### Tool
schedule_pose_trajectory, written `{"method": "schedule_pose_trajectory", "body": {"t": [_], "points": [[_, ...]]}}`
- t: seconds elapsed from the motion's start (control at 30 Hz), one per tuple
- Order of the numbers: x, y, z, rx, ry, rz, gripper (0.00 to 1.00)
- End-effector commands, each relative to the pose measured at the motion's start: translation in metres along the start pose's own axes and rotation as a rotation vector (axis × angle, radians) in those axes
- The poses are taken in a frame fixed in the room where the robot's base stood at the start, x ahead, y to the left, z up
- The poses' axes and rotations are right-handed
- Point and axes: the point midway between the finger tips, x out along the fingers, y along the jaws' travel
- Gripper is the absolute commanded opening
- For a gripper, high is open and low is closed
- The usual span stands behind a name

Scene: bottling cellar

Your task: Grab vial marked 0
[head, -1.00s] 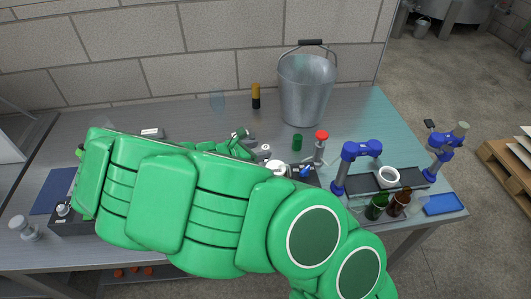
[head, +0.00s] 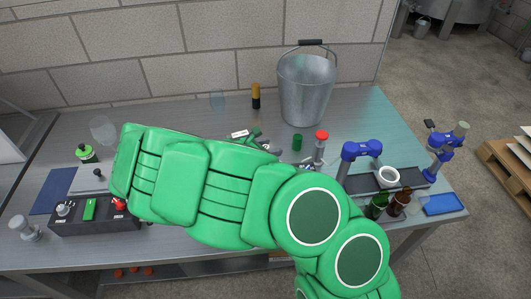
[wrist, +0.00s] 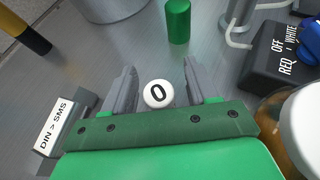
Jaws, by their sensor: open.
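The vial marked 0 shows in the wrist view as a round white cap with a black 0 (wrist: 158,95). It lies between the two grey fingers of my gripper (wrist: 159,88). The fingers stand apart, with a visible gap on each side of the cap. The vial's body below the cap is hidden by the cap and my gripper. In the head view my green arm covers the spot, and I cannot make out the vial there.
A green cylinder (wrist: 177,20) stands just beyond the fingers. A black box with lettering (wrist: 272,57) is to the right, a DIN > SMS label block (wrist: 67,125) to the left. A metal bucket (head: 305,92) and a yellow-and-black tool (head: 256,96) stand behind.

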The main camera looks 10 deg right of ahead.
Motion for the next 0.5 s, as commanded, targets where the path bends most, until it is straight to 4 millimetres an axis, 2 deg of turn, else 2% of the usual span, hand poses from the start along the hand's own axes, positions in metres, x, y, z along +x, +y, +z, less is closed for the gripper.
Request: {"method": "schedule_pose_trajectory", "body": {"t": [0.2, 0.5], "points": [[-0.0001, 0.0003, 0.0002, 0.0, 0.0, 0.0, 0.56], [-0.0003, 0.0003, 0.0003, 0.0, 0.0, 0.0, 0.1]]}}
